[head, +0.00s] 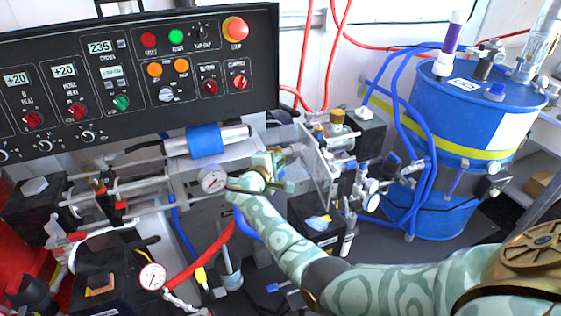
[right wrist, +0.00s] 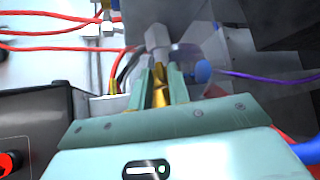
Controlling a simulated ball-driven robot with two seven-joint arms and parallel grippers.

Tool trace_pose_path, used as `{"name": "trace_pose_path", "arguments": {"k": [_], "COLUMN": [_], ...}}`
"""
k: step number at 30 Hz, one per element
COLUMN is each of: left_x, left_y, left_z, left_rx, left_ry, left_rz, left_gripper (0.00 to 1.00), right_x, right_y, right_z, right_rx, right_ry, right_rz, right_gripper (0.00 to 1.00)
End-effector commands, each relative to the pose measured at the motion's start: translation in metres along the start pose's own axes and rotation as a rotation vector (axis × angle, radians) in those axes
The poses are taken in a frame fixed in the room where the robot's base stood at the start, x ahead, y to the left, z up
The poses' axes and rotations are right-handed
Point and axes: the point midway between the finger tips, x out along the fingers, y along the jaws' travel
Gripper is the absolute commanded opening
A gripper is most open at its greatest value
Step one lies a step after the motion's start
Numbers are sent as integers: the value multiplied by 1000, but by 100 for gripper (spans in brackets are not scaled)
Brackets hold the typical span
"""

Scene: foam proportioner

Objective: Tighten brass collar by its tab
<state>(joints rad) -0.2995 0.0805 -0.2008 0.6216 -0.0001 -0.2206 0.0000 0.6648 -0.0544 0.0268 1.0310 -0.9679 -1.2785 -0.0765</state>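My right gripper (head: 272,168) is at the metal block in the middle of the machine, beside a round dial gauge (head: 213,179). In the right wrist view its two pale green fingers (right wrist: 160,88) stand a small gap apart, with a narrow brass piece (right wrist: 159,96), which looks like the collar's tab, filling the gap between them. A grey metal fitting (right wrist: 157,38) lies just beyond the fingertips. The rest of the collar is mostly hidden by the gripper in the head view. My left gripper is not in view.
A black control panel (head: 130,75) with knobs and buttons stands above the machine at left. A blue-wrapped cylinder (head: 206,140) lies just above the gripper. A blue drum (head: 470,115) stands at right. Red hoses (head: 331,50) and blue hoses (head: 398,90) run close to the machine.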

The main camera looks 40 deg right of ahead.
Motion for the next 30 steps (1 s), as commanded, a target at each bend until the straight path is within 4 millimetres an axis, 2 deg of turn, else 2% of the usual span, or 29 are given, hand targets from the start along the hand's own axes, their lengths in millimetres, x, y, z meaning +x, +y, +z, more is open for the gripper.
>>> {"name": "trace_pose_path", "arguments": {"k": [2, 3, 4, 11, 17, 23, 30], "left_x": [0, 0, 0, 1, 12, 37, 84], "left_y": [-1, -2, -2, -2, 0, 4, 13], "left_z": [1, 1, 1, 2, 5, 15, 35], "left_rx": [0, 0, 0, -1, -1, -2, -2], "left_ry": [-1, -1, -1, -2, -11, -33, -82], "left_rz": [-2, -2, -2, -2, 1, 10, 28], "left_gripper": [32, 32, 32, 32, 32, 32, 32], "right_x": [0, 0, 0, 0, 2, 4, 9], "right_y": [0, 0, 0, -1, -9, -24, -44], "right_z": [0, 0, 0, 0, -1, -3, -8], "right_rx": [0, 0, 0, 2, 30, 108, 245], "right_ry": [0, 0, 0, 0, 0, -1, -1], "right_rz": [0, 0, 0, 1, 30, 110, 251], "right_gripper": [18, 7, 0, 0, 0, 0, 0]}}
